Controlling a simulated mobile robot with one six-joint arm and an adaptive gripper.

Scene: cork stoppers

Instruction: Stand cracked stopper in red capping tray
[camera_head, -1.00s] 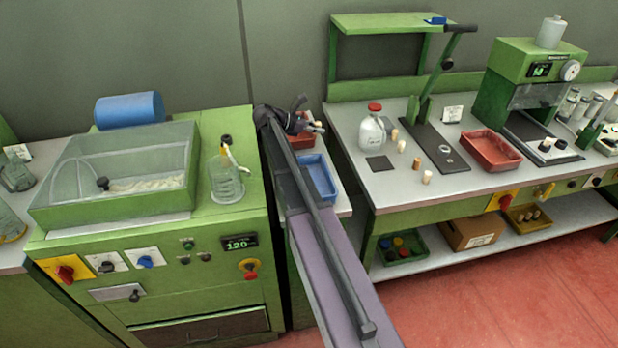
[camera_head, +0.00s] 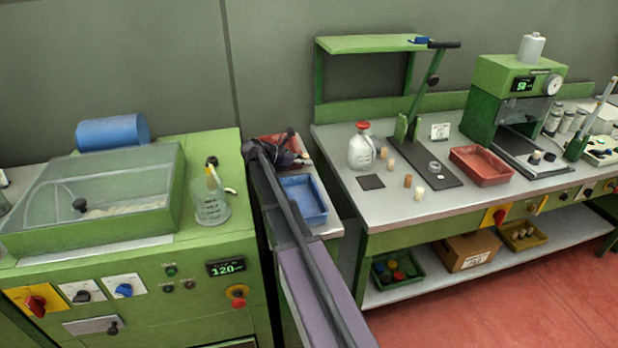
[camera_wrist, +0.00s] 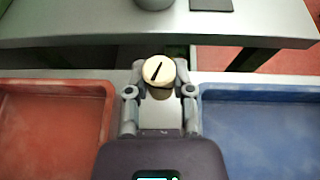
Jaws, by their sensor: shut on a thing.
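My gripper (camera_wrist: 160,82) is shut on the cracked stopper (camera_wrist: 158,70), a pale cork whose round end shows a dark slanting crack. In the wrist view it is between a red tray (camera_wrist: 108,125) on the left and a blue tray (camera_wrist: 260,92) on the right. In the head view my gripper (camera_head: 300,157) is over the narrow side table, by that red tray, which my arm partly hides. A second red tray (camera_head: 482,180) sits on the right bench, and it looks empty. The frames do not show which red tray is the capping tray.
Several loose stoppers (camera_head: 407,181) stand on the right bench near a white jug (camera_head: 361,150) and a lever press (camera_head: 425,160). A capping machine (camera_head: 515,85) stands behind the bench's red tray. The green machine (camera_head: 120,270) is at left.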

